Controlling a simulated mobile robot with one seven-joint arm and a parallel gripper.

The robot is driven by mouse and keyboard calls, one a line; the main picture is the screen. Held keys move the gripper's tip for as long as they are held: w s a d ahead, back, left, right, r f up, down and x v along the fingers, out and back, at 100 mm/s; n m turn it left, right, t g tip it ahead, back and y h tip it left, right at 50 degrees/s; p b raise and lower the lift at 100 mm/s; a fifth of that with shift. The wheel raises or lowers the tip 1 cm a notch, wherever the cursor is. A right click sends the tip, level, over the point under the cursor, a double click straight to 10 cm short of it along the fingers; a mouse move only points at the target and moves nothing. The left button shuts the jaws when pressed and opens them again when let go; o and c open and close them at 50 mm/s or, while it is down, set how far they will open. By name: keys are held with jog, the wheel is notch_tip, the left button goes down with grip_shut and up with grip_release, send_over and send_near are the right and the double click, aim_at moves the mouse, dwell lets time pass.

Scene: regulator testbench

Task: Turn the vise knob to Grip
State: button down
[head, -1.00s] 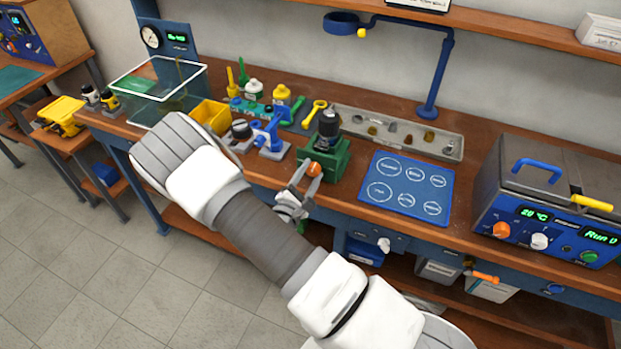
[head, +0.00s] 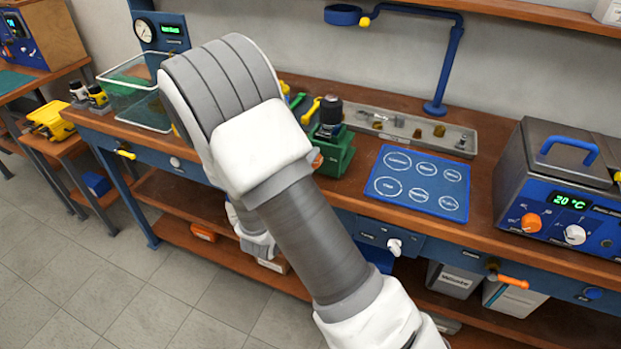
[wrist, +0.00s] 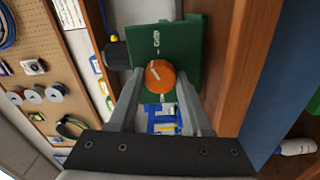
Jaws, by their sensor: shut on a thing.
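The green vise (head: 334,150) stands on the bench near the front edge, left of the blue mat, with a dark cylindrical part (head: 330,112) upright in it. Its orange knob (wrist: 160,75) sits on the green face in the wrist view, with a pale pointer line and a "Grip" label above it. My gripper (wrist: 160,85) has one finger on each side of the knob and is shut on it. In the head view my arm hides the gripper and most of the knob; only a bit of orange (head: 317,160) shows.
A blue mat (head: 420,183) with white circles lies right of the vise. A grey parts tray (head: 455,138) is behind it. A blue and grey bath unit (head: 555,190) stands at the right. My arm covers the bench left of the vise.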

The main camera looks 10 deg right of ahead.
jog(key=m+b, duration=0.1)
jog(key=b, duration=0.2)
jog(key=m+b, duration=0.2)
jog(key=b, duration=0.1)
jog(key=shift+f, duration=0.25)
jog(key=shift+r+m+b, duration=0.1)
jog(key=shift+m+b, duration=0.6)
jog(key=shift+b, duration=0.35)
jog(key=shift+r+m+b, duration=0.15)
jog(key=shift+m+b, duration=0.15)
jog(key=shift+b, duration=0.05)
jog(key=shift+c, duration=1.7)
grip_release()
jog(key=shift+s, duration=0.1)
jog(key=v, duration=1.7)
jog(key=shift+a+r, duration=0.1)
